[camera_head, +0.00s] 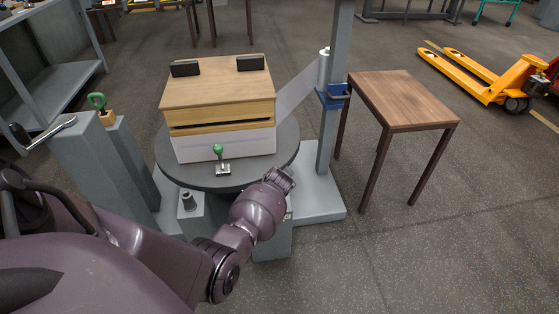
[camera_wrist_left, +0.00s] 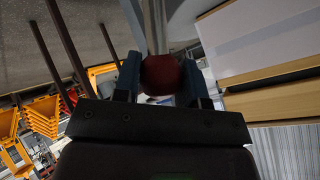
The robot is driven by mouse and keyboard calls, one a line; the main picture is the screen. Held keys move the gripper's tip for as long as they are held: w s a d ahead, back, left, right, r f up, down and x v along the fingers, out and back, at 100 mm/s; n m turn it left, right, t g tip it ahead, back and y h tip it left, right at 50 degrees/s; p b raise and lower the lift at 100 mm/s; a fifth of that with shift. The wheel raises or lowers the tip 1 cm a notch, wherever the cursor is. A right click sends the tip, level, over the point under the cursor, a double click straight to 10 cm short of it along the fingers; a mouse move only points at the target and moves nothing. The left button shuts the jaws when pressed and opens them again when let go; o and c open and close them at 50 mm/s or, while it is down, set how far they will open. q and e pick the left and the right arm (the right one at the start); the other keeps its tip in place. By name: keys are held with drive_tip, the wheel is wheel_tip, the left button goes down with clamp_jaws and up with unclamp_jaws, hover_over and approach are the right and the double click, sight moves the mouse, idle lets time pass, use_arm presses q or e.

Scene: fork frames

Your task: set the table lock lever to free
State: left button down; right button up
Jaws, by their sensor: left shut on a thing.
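My left gripper (camera_head: 280,179) reaches to the front right edge of the round dark turntable (camera_head: 187,178). In the left wrist view its two fingers (camera_wrist_left: 161,78) are shut on a dark red round knob (camera_wrist_left: 161,75). In the head view this knob is hidden behind my wrist. I take the knob to be the grip of the table lock lever; its shaft and any free or locked mark cannot be made out. A small green-knobbed handle (camera_head: 218,151) stands at the turntable's front edge, apart from my gripper. My right gripper is not in view.
A wooden drawer box (camera_head: 218,88), its lower part wrapped in white film, sits on the turntable. A film roll (camera_head: 323,66) hangs on the grey mast (camera_head: 338,60) at right. Grey posts (camera_head: 85,150) stand at left.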

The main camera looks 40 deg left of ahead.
use_arm(q)
drive_tip(key=shift+f, duration=0.1)
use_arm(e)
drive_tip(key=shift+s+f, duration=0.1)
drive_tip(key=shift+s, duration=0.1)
use_arm(q)
drive_tip(key=c, duration=0.7)
unclamp_jaws()
drive_tip(key=shift+d, duration=0.1)
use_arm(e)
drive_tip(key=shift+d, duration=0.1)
use_arm(q)
drive_tip(key=shift+r, duration=0.25)
drive_tip(key=p+v, duration=0.5)
drive_tip(key=v, duration=0.5)
drive_tip(key=shift+s+d+r, duration=0.1)
drive_tip(key=shift+s+d, duration=0.05)
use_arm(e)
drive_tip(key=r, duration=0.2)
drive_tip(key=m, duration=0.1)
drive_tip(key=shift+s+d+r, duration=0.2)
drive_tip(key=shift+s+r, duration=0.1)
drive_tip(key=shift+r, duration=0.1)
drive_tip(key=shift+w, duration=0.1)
